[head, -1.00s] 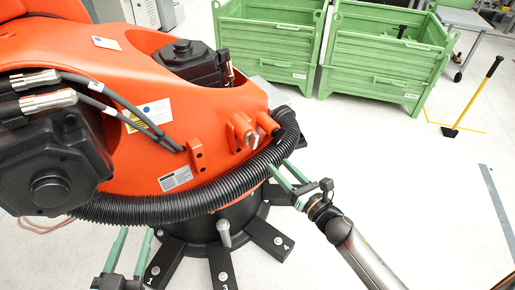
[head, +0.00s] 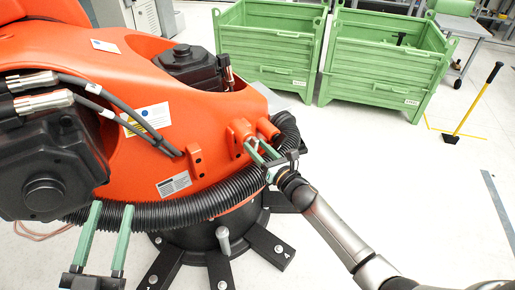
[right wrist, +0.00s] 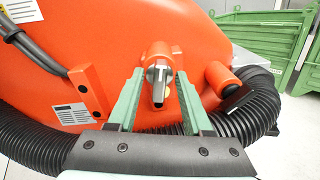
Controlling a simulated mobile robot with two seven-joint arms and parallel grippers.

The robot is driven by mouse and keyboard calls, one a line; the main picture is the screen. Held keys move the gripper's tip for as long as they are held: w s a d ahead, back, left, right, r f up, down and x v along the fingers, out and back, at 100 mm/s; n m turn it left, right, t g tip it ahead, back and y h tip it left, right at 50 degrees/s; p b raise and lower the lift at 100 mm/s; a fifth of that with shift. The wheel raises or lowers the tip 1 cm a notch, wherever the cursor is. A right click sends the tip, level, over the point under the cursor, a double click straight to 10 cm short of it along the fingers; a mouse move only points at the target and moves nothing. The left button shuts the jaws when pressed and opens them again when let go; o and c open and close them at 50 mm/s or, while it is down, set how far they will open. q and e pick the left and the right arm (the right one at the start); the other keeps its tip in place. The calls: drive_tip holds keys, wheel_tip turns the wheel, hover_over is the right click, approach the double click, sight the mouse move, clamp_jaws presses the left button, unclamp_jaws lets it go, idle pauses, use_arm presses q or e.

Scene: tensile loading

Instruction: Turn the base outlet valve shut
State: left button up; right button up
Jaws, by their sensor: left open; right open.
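The outlet valve (right wrist: 157,80) is a silver lever on an orange boss on the side of the orange robot base. In the right wrist view the lever points downward and lies between the spread green fingers of my right gripper (right wrist: 160,90). I cannot tell whether the fingers touch it. In the head view this right gripper (head: 257,150) is at the orange boss (head: 239,131) and covers most of the lever. My left gripper (head: 112,207) is open and empty, in front of the black corrugated hose at the lower left.
The black corrugated hose (head: 185,208) curves below the valve and up its right side. A second orange stub (right wrist: 221,77) sits right of the valve. Black base feet (head: 268,246) spread over the floor.

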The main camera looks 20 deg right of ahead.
clamp_jaws()
idle(0.4)
